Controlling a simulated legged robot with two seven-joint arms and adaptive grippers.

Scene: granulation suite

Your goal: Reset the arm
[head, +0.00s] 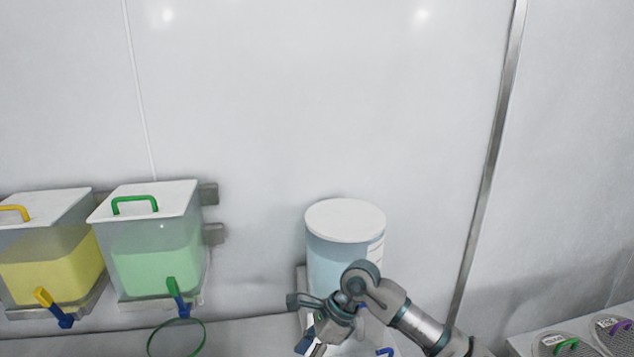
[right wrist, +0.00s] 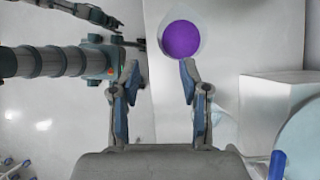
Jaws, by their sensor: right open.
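My right arm comes in from the lower right in the head view. Its gripper (head: 312,338) is in front of the light blue drum, near the bottom edge, and partly cut off. In the right wrist view, the right gripper (right wrist: 158,76) is open, its two blue-padded fingers well apart with nothing between them. A pale vessel with purple contents (right wrist: 181,40) shows beyond the fingertips. The left gripper is not seen in the head view. Grey and teal links of mine show at the left of the right wrist view.
A white-lidded drum with light blue contents (head: 345,222) stands against the wall. Bins with yellow contents (head: 50,268) and green contents (head: 155,262) hang at the left, with a green ring (head: 150,340) below. Mesh discs with green (head: 566,344) and purple handles (head: 620,327) lie at the right.

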